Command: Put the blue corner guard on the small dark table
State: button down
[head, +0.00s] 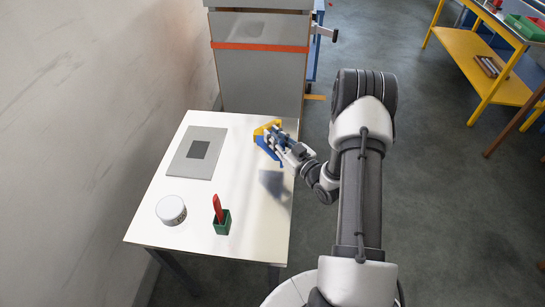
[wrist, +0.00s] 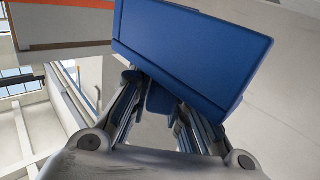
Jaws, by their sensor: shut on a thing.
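The blue corner guard (head: 266,149) is held over the right side of a white-topped table. In the wrist view the blue corner guard (wrist: 195,45) is a large, tilted blue piece that fills the upper middle. My gripper (head: 277,143) is shut on it, and in the wrist view the fingers (wrist: 157,95) close on its lower part. A shadow lies on the tabletop below, so the guard looks raised off it. I cannot make out a small dark table in either view.
The white-topped table (head: 240,185) bears a grey panel with a dark square (head: 176,160), a white round tub (head: 171,210) and a green cup (head: 222,222) with a red item. A yellow piece (head: 267,127) shows beside my gripper. A grey cabinet (head: 260,80) stands behind.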

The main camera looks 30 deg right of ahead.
jog(key=shift+f+b, duration=1.05)
jog(key=shift+f, duration=2.4)
jog(key=shift+f, duration=0.15)
jog(key=c, duration=1.5)
grip_release()
jog(key=shift+s, duration=0.1)
jog(key=s+p, duration=0.1)
jog(key=s, duration=0.3)
jog(key=s+d+p, duration=0.1)
jog(key=s, duration=0.2)
jog(key=s+d+p, duration=0.1)
jog(key=s, duration=0.3)
jog(key=shift+s+d, duration=0.1)
jog(key=shift+s, duration=0.2)
